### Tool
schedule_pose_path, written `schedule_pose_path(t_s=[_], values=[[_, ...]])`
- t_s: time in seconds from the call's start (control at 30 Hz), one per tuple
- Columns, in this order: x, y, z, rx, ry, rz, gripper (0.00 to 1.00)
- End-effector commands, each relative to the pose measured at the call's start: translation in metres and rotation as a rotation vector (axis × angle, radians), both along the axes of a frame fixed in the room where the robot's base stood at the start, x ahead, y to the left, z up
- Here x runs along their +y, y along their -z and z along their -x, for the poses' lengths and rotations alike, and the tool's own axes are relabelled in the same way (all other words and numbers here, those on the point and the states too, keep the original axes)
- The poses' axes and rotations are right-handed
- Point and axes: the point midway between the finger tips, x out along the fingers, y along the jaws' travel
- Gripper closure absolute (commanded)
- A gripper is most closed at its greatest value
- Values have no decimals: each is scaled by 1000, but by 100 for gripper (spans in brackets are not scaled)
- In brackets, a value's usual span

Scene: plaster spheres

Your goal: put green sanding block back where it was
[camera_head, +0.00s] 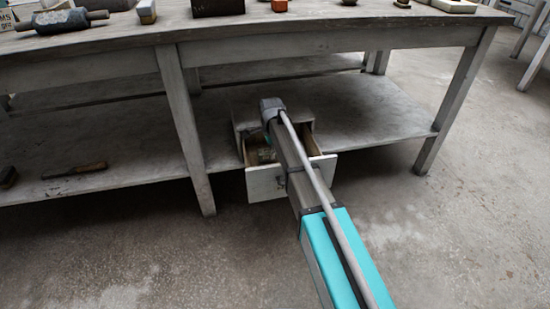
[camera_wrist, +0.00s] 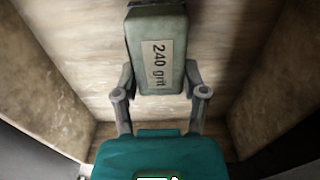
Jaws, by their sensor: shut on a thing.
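The green sanding block (camera_wrist: 158,22) shows in the wrist view as a grey-green block with a "240 grit" label. My gripper (camera_wrist: 160,82) is shut on it, with one finger on each long side. The block is inside an open wooden drawer (camera_wrist: 32,85), between its side walls; I cannot tell whether it touches the drawer floor. In the head view the drawer (camera_head: 265,184) is pulled out of a small cabinet on the lower shelf. My arm reaches into it and hides the gripper and block there.
A bench leg (camera_head: 186,130) stands left of the drawer. Brushes (camera_head: 75,170) lie on the lower shelf (camera_head: 375,110). The floor in front is clear.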

Motion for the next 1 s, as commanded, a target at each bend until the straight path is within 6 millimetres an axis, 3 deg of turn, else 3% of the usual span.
schedule_pose_path(t_s=[0.03, 0.2, 0.77, 0.8, 0.93, 1.0], values=[[0, 9, 0, 0, 0, 0, 98], [0, 17, 0, 0, -1, 0, 98], [1, 21, 0, 0, -1, 0, 98], [1, 20, 0, 0, -1, 0, 39], [1, 20, 0, 0, -1, 0, 15], [1, 20, 0, 0, -1, 0, 10]])
